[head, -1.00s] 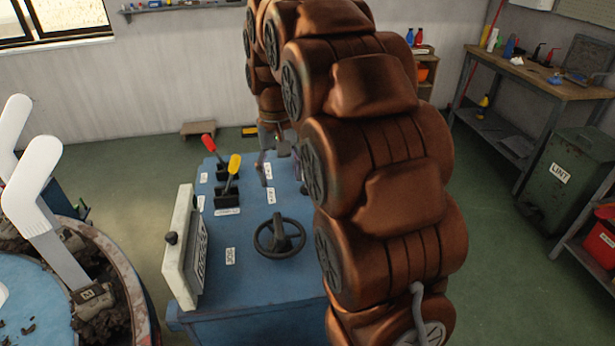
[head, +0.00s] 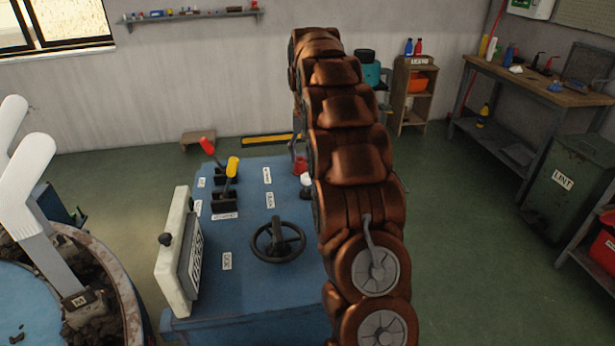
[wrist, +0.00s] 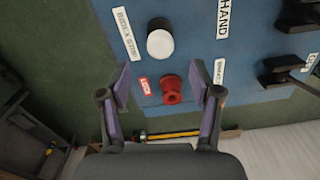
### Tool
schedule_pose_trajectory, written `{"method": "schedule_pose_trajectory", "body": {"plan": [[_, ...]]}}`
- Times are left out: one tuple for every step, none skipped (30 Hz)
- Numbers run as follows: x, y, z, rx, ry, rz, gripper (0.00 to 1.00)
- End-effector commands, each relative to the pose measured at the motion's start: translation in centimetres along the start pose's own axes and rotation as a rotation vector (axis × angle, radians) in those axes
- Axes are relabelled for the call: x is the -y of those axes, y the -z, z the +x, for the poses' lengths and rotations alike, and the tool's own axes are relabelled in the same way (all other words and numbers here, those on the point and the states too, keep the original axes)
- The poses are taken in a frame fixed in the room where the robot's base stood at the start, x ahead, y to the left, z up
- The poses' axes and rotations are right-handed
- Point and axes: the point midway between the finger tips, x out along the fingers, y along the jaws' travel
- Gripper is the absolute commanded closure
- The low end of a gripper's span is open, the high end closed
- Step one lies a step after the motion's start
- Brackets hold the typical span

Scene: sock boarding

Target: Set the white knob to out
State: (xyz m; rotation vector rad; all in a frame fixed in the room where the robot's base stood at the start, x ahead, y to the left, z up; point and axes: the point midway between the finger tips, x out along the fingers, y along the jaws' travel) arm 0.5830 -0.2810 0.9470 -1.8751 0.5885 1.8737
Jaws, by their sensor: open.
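The white knob (head: 306,181) stands on the blue console (head: 255,185) near its right edge, partly beside my arm. In the wrist view the white knob (wrist: 160,43) is a round cap on a dark base, just beyond my fingertips. A red knob (wrist: 171,90) shows between my two fingers; it also shows in the head view (head: 299,164). My gripper (wrist: 165,85) is open and empty, its purple-padded fingers spread either side of the red knob's place in the picture. I cannot tell its height above the panel. In the head view my gripper is hidden behind my arm.
The console also carries red (head: 208,147) and yellow (head: 232,167) levers, a black handwheel (head: 278,240) and a pale upright panel (head: 172,255). White paddle forms (head: 30,185) stand at left.

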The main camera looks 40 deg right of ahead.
Motion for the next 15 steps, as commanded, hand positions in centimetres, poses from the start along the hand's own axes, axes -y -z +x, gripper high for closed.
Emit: {"method": "schedule_pose_trajectory", "body": {"plan": [[0.0, -0.1, 0.4, 0.004, -0.001, 0.0, 0.36], [0.0, -0.2, 0.7, 0.006, -0.001, 0.0, 0.36], [0.0, -0.2, 1.2, 0.006, -0.001, 0.0, 0.36], [0.0, -0.2, 1.5, 0.006, -0.001, 0.0, 0.36], [0.0, -0.2, 1.8, 0.004, -0.001, -0.001, 0.36], [0.0, -0.2, 2.3, 0.003, -0.001, -0.001, 0.36], [0.0, -0.2, 2.6, 0.004, -0.001, -0.001, 0.36], [0.0, -0.2, 3.0, 0.005, -0.001, -0.001, 0.36], [0.0, -0.2, 3.6, 0.005, -0.001, -0.001, 0.36], [0.0, -0.2, 4.0, 0.005, -0.001, -0.001, 0.36], [0.0, -0.2, 4.3, 0.004, 0.0, -0.001, 0.36], [0.0, -0.2, 4.8, 0.005, 0.0, -0.001, 0.36], [0.0, -0.2, 5.1, 0.005, 0.0, -0.001, 0.36], [0.0, -0.2, 5.4, 0.005, 0.0, -0.001, 0.36], [0.0, -0.1, 5.8, 0.004, 0.0, -0.001, 0.36]]}}
